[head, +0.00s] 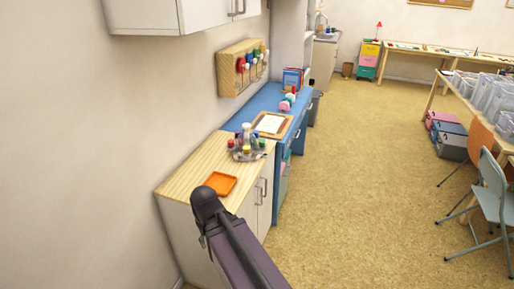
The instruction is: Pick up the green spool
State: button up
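A wooden wall rack (224,72) holds several small coloured things, among them red, blue and green ones. One small green thing (256,52) shows near the rack's right side. A round grey tray (237,157) on the wooden counter holds several small bottles or spools with coloured tops. A greenish one (262,144) stands at its right. All are too small to tell which is the green spool. My arm reaches up from the bottom centre, its dark joint in front of the counter. My gripper is not in view.
An orange tray (220,183) lies on the wooden counter (185,181). A blue desk (263,101) adjoins behind, with a clipboard (270,123). White cabinets (165,14) hang above at the left. The floor (350,190) is clear to the right, up to a chair (492,200).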

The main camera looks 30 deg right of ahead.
aim_at(262, 142)
jog(key=z, duration=0.1)
jog(key=i, duration=0.95)
jog(key=u, duration=0.05)
